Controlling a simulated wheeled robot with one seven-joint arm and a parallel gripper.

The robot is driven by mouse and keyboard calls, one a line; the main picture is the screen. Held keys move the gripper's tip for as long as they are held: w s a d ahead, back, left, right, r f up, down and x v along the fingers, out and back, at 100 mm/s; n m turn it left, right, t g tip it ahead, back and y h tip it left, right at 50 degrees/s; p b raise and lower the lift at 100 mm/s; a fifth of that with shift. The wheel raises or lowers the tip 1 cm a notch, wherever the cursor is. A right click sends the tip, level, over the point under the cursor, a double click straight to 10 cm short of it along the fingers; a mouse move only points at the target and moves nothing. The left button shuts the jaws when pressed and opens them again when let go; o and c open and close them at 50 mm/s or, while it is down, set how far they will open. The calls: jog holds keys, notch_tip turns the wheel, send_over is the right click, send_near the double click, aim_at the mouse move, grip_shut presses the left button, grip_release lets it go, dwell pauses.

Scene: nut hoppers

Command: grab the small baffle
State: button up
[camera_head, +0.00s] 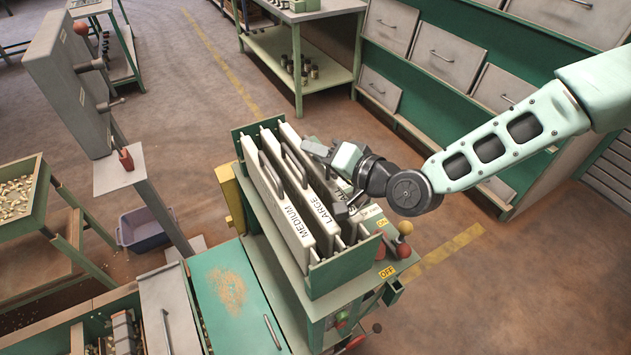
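Three pale upright baffles stand side by side in a green rack. The small baffle (346,189) is the rightmost; only the end "ALL" of its label shows, and my gripper and wrist cover much of it. The medium baffle (287,222) is at the left and the large baffle (318,209) is in the middle, each with a dark handle on top. My gripper (325,157) is over the small baffle, close to its top edge. Its fingertips are partly hidden, so I cannot tell whether they are apart or closed, or whether they touch the baffle.
The green rack (343,271) stands on a machine with red and yellow knobs and an OFF label. A green lid (235,300) is at the front left. A purple bin (146,230) sits on the floor. Drawers and a green bench (318,52) stand behind; open floor lies at the right.

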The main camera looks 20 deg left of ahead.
grip_shut()
dwell(1.4)
